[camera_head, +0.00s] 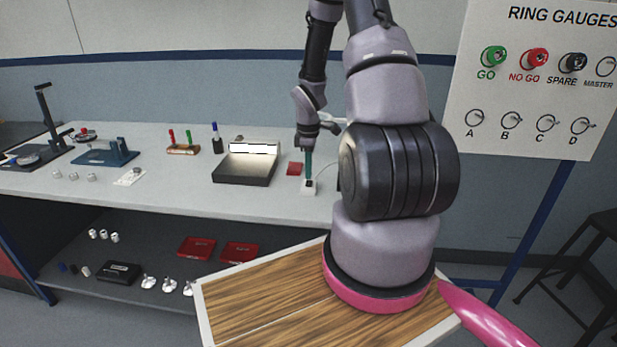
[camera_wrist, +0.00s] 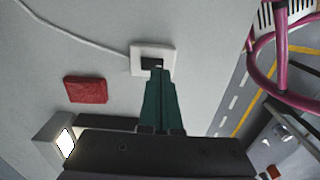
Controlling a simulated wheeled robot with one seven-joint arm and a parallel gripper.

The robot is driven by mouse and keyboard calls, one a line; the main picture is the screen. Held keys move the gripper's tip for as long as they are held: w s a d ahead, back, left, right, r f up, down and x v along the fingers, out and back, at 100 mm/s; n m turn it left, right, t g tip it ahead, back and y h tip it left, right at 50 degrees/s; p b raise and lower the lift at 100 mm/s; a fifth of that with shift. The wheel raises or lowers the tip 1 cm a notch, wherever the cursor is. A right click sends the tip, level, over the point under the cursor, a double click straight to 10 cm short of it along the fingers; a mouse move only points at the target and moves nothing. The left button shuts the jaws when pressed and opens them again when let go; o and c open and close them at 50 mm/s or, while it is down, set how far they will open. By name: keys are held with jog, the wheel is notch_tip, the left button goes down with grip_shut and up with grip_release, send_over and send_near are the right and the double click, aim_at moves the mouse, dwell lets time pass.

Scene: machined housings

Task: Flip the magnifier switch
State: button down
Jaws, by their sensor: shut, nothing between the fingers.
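The switch is a small white box with a black rocker (camera_wrist: 138,60), and a white cable runs from it to the upper left in the wrist view. In the head view the switch (camera_head: 309,189) sits on the bench top, near its right part. My gripper (camera_head: 308,179) points down over it with its teal fingers closed together and empty. In the wrist view my gripper (camera_wrist: 156,72) has its tips at the rocker and hides part of it. I cannot tell whether the tips touch the rocker. I cannot clearly pick out the magnifier.
A red block (camera_wrist: 86,89) lies near the switch. A dark open box with a bright panel (camera_head: 243,173) stands left of it on the bench (camera_head: 215,200). Pens, fixtures and small parts stand farther left. A ring gauge board (camera_head: 540,90) hangs at the right.

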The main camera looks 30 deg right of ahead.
aim_at(309, 183)
jog(key=shift+f, duration=1.2)
jog(key=shift+s+a+f, duration=0.1)
jog(key=shift+s+f, duration=0.05)
jog(key=shift+f, duration=0.1)
